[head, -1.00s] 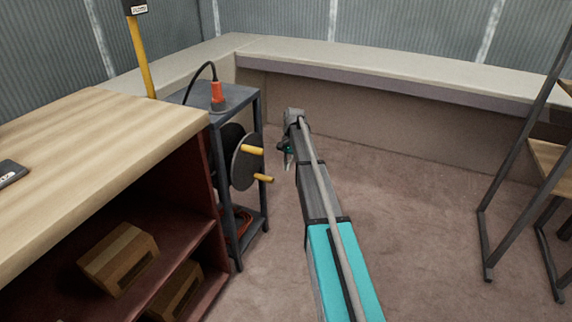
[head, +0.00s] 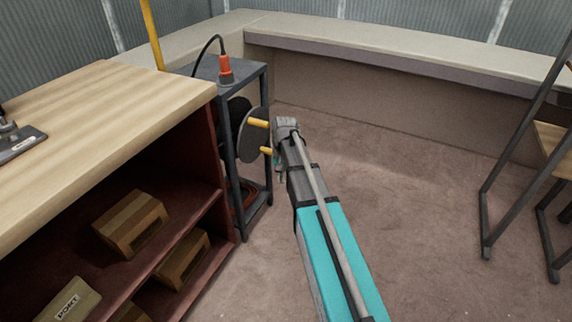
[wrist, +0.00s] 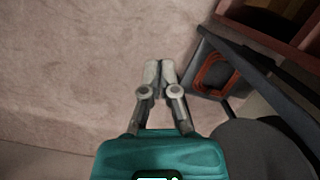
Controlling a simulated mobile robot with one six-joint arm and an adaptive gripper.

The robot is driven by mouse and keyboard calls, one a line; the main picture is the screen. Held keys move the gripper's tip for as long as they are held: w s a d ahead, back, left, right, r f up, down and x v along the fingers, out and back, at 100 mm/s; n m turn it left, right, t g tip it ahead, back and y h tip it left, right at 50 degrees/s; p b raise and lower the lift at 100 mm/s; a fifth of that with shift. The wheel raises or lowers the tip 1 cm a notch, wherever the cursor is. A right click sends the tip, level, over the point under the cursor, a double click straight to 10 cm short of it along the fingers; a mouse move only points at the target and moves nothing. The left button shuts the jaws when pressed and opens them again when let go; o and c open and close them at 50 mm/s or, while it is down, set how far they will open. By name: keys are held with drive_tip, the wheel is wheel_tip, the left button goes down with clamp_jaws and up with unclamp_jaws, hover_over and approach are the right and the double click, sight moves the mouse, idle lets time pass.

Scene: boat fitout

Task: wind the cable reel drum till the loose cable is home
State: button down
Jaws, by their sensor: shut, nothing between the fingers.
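The cable reel drum (head: 251,138), a dark grey disc, is mounted on the side of a grey metal stand. Two yellow handles stick out of its face, an upper one (head: 258,123) and a lower one (head: 265,150). The drum's dark disc (wrist: 258,148) also fills the lower right of the wrist view. My gripper (wrist: 158,68) is shut and empty, with bare carpet beyond its fingertips. In the head view my wrist is close to the right of the handles; whether it touches them I cannot tell. An orange plug (head: 225,70) with a black cable is on the stand's top.
The grey stand (head: 242,222) holds an orange coil (wrist: 212,74) on its low shelf. A wooden workbench (head: 120,105) with boxes on its shelves is at the left. A metal-framed rack (head: 500,180) is at the right.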

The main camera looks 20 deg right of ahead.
drive_tip(key=s+a+n+t, duration=0.1)
drive_tip(key=s+a+n, duration=0.1)
drive_tip(key=s, duration=0.6)
drive_tip(key=s+a+n+h, duration=0.1)
drive_tip(key=s+a, duration=0.3)
drive_tip(key=s, duration=0.4)
drive_tip(key=shift+a+r+n+t, duration=0.15)
drive_tip(key=shift+a+n+t, duration=0.2)
drive_tip(key=shift+n, duration=0.35)
